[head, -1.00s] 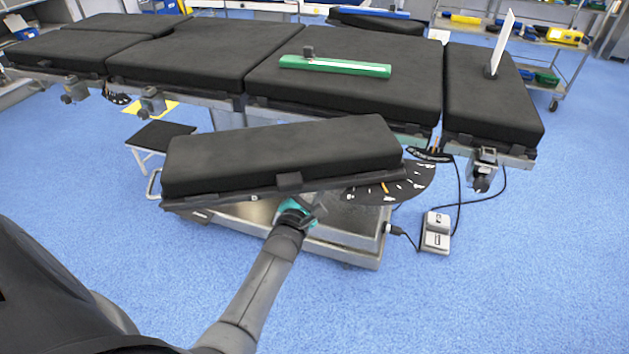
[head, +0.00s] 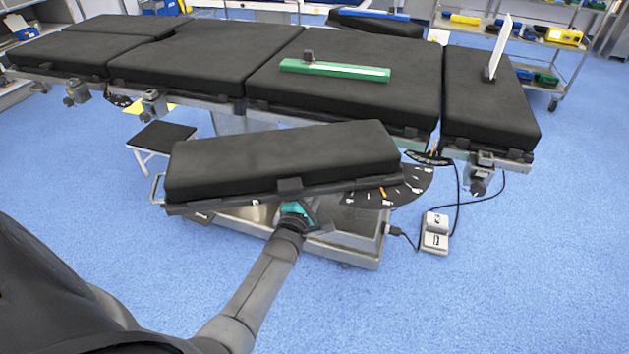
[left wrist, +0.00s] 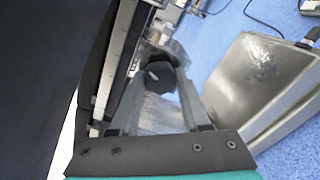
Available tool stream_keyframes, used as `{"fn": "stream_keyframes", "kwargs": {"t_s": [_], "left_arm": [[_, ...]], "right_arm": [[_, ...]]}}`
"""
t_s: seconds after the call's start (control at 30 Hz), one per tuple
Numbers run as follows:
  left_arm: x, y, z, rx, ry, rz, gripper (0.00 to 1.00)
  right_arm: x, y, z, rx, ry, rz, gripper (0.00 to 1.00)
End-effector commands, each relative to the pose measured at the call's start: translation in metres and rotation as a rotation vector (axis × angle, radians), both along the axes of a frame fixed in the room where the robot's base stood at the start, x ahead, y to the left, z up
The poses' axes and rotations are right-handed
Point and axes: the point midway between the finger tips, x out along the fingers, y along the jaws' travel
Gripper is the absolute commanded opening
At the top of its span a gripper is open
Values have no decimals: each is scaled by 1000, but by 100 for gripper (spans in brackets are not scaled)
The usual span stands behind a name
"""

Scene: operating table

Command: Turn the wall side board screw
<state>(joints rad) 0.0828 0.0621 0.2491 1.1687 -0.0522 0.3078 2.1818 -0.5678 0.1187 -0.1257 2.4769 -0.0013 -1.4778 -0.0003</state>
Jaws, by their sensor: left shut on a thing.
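The black padded side board (head: 285,160) projects from the near side of the operating table (head: 340,82). In the left wrist view, a dark round screw knob (left wrist: 157,78) with a pale mark sits below the board's edge rail. My left gripper (left wrist: 156,92) has its two fingers on either side of the knob and is shut on it. In the head view, my left gripper (head: 308,212) is under the near edge of the board, which hides the knob. My right gripper is in neither view.
A dial plate (head: 385,190) with white marks is at the board's right end. The metal table base (head: 350,240) is just below. A foot pedal (head: 435,232) with cables lies on the floor at right. A small black step (head: 163,135) stands at left.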

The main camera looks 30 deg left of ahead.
Motion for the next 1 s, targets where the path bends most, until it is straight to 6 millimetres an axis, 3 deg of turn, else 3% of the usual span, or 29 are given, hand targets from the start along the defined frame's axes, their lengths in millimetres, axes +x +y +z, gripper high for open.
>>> {"fn": "stream_keyframes", "kwargs": {"t_s": [0.4,1.0], "left_arm": [[0,1,1,387,94,1,0],[-1,1,1,942,229,0,0]], "right_arm": [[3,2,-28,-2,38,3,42],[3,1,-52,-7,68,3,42]]}}
